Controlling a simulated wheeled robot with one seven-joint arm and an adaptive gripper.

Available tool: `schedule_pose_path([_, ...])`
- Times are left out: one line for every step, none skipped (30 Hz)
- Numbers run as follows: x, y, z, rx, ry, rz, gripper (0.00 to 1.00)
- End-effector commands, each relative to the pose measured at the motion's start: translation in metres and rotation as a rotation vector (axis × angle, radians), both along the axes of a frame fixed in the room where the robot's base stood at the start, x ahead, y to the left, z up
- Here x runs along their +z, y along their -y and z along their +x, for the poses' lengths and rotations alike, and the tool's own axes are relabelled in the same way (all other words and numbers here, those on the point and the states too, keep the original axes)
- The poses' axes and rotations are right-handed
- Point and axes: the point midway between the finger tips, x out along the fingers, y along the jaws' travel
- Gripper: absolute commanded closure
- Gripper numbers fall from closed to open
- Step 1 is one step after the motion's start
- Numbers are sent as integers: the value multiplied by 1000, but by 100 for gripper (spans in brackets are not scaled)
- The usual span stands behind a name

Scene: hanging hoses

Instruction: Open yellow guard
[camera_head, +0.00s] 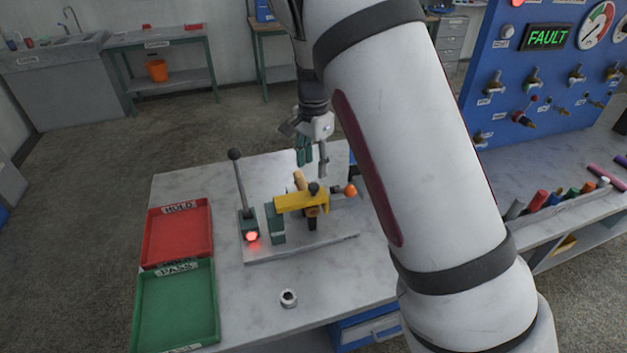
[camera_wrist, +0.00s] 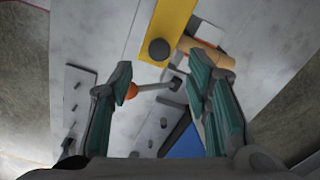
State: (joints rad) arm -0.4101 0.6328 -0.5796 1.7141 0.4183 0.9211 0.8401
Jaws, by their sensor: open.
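The yellow guard (camera_head: 290,201) is a flat bar with a dark round knob (camera_head: 314,188), lying across the fixture on the table. In the wrist view, the yellow guard (camera_wrist: 172,20) shows at the top, with its knob (camera_wrist: 160,49) just beyond the fingertips. My gripper (camera_head: 313,160) is open and empty, pointing down above and behind the guard, apart from it. The wrist view shows its green-padded fingers (camera_wrist: 162,85) spread, with an orange ball-ended lever (camera_wrist: 130,91) in view between them. My arm hides part of the fixture's right side in the head view.
A dark upright lever (camera_head: 237,180) and a glowing red lamp (camera_head: 251,237) stand left of the guard. Red (camera_head: 178,233) and green (camera_head: 175,308) trays lie at the table's left. A small ring-shaped part (camera_head: 288,298) lies in front. A blue panel (camera_head: 550,75) reads FAULT.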

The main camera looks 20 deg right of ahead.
Motion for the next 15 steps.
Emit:
schedule_pose_path([-10,1,-2,-2,-4,-1,55])
schedule_pose_path([-16,1,-2,-2,-5,-1,55])
schedule_pose_path([-23,0,-2,-2,-4,-1,55])
schedule_pose_path([-28,0,-2,-1,-3,0,55])
schedule_pose_path([-33,1,-2,-1,-4,-1,55])
schedule_pose_path([-39,1,-2,-1,-3,-1,55])
schedule_pose_path([-43,0,-2,-1,-3,-1,55])
schedule_pose_path([-47,0,-1,-1,-3,0,55])
schedule_pose_path([-51,0,-1,-1,-2,0,55])
schedule_pose_path([-54,0,-1,0,-2,0,55])
schedule_pose_path([-57,0,-1,1,-1,0,55])
schedule_pose_path([-59,0,-1,1,-1,0,55])
schedule_pose_path([-61,0,-1,0,-1,0,55])
schedule_pose_path([-62,0,-1,0,0,1,55])
schedule_pose_path([-63,0,0,0,0,1,55])
